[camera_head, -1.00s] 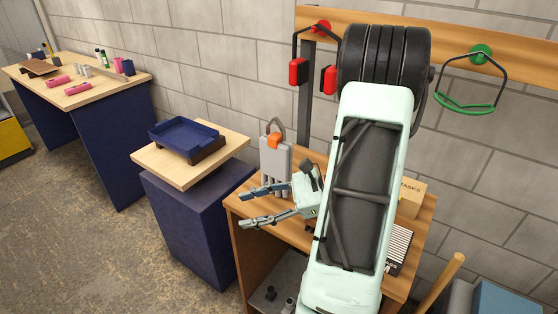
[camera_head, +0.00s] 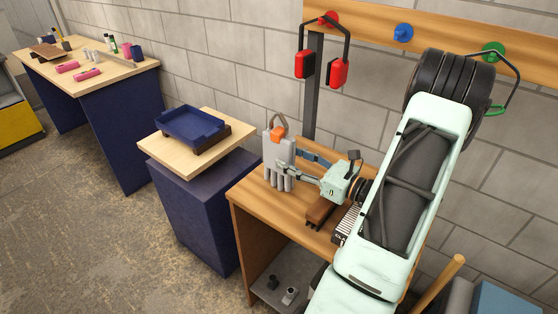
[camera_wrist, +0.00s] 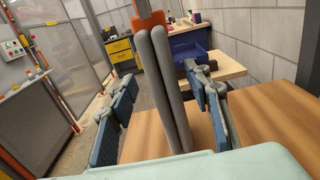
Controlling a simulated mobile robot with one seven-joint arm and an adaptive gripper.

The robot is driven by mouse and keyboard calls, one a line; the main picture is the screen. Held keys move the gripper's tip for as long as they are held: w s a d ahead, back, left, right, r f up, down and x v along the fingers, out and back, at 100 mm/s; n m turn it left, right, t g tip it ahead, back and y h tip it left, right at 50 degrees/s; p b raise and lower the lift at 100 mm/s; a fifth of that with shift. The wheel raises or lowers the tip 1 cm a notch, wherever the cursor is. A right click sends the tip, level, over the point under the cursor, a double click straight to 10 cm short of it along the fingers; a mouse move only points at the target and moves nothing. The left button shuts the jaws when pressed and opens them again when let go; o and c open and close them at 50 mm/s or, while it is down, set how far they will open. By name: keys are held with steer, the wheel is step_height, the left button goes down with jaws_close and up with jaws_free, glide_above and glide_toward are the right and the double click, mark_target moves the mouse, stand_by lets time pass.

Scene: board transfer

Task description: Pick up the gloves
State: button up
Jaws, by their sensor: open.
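The gloves (camera_head: 277,169) are grey and hang upright, fingers down, from an orange clip (camera_head: 279,131) above the wooden bench (camera_head: 258,198). In the wrist view the grey glove fingers (camera_wrist: 163,88) stand between my gripper's two blue-padded fingers, with the orange clip (camera_wrist: 150,22) above them. My gripper (camera_head: 289,161) is open, one finger on each side of the gloves. Gaps show between the pads and the gloves in the wrist view, so it is not closed on them. The lower finger crosses part of the gloves in the head view.
A brown block (camera_head: 321,211) and a striped item (camera_head: 347,223) lie on the bench under my arm. A navy tray (camera_head: 191,127) sits on a pedestal at left. Red earmuffs (camera_head: 337,71) hang on the wall rail. A far table (camera_head: 119,73) holds small items.

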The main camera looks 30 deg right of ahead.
mark_target(279, 149)
steer(key=x, duration=0.3)
steer(key=p+x, duration=0.1)
steer(key=x, duration=0.1)
steer(key=shift+w+d+r, duration=0.1)
steer(key=shift+d+r, duration=0.05)
steer(key=shift+r, duration=0.1)
steer(key=shift+c, duration=0.4)
steer(key=c, duration=1)
jaws_close()
steer(key=shift+r, duration=0.15)
